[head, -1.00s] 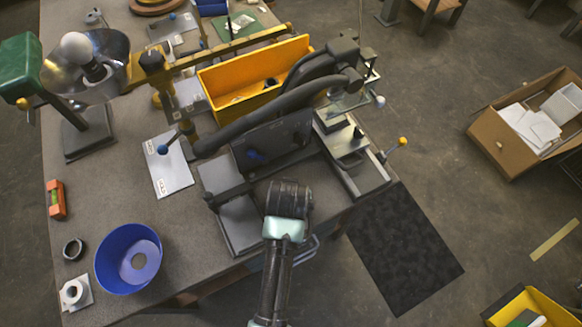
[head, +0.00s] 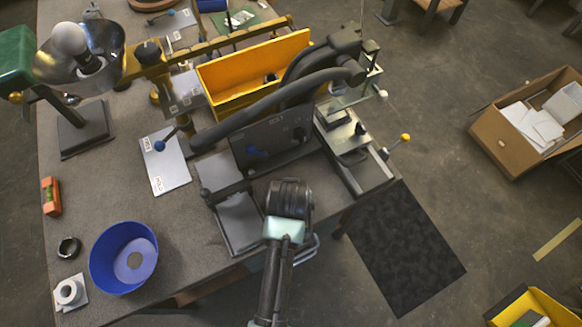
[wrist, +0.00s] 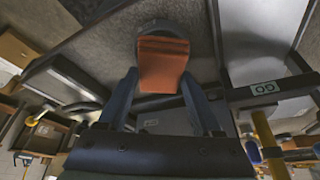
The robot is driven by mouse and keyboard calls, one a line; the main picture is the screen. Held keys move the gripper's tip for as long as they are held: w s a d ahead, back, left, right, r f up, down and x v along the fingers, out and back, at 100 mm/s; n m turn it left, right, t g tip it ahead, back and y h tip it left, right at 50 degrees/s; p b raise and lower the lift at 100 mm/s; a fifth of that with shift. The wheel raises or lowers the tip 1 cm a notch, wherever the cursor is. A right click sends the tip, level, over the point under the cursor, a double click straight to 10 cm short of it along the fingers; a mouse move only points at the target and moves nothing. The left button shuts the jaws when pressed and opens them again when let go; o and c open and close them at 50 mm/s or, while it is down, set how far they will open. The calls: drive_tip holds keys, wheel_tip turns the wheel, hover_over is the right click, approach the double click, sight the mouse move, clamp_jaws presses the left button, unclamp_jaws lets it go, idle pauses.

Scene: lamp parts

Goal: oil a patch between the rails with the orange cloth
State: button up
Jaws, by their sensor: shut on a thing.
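The orange cloth (wrist: 163,68) is a small folded pad in the wrist view. My gripper (wrist: 163,86) is shut on it, with one dark finger on each side. The cloth is over or against a grey surface; I cannot tell whether it touches. In the head view my arm and wrist hide the fingers and the cloth. They are at the near end of the grey machine (head: 238,222), beside its flat bed and dark upright plate (head: 275,145). The rails cannot be clearly made out, and no oil patch is visible.
A blue bowl (head: 101,274), a dark ring (head: 69,248) and an orange level (head: 50,196) lie on the table's left. A lamp (head: 80,60) stands behind them. A yellow bin (head: 235,95) sits behind the machine. A blue-knobbed lever (head: 160,145) stands above a pale plate.

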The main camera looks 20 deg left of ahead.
drive_tip(key=shift+f, duration=0.6)
idle(1.6)
drive_tip(key=shift+r, duration=0.1)
wheel_tip(320, 180, up, 7)
drive_tip(key=p, duration=0.7)
idle(0.6)
